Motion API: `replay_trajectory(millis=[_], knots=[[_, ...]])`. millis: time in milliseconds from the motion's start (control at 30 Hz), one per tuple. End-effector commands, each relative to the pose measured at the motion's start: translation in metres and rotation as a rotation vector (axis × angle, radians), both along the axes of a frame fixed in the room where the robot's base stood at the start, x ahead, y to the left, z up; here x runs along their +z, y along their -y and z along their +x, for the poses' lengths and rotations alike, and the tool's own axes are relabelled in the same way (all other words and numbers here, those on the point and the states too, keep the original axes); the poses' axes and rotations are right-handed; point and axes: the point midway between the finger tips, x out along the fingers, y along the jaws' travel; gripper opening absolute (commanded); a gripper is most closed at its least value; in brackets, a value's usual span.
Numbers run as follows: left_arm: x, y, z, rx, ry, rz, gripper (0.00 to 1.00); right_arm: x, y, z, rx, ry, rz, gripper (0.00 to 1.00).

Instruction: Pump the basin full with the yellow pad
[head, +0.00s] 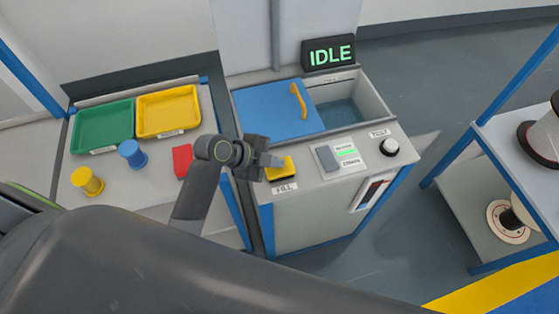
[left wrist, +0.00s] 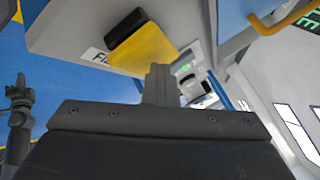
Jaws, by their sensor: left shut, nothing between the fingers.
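The yellow pad (head: 281,168) sits on the front left corner of the grey machine top, above a FILL label. It also shows in the left wrist view (left wrist: 152,52), with a black part beside it. My left gripper (head: 276,160) is shut and empty, its tips right at the pad in the head view; I cannot tell whether they touch it. Its fingers show in the left wrist view (left wrist: 158,80), just beside the pad. The basin (head: 345,114) holds bluish water low between its walls. A blue lid (head: 272,110) with a yellow handle covers its left part. My right gripper does not show.
A black sign (head: 329,54) reads IDLE in green. A grey switch panel (head: 338,157) and a round knob (head: 389,147) are right of the pad. Green (head: 103,127) and yellow (head: 168,111) trays stand left. A shelf with spools (head: 508,221) is at right.

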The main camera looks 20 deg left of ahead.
Motion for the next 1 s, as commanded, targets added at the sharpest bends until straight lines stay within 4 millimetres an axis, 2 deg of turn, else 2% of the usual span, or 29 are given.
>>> replay_trajectory(millis=[600, 1000], knots=[[0.034, -0.001, 0.000, -0.001, -0.002, 0.001, 0.00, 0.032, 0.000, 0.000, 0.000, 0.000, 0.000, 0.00], [0.035, 0.000, 0.000, 0.000, -0.001, 0.001, 0.00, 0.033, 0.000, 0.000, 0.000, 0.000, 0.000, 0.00]])
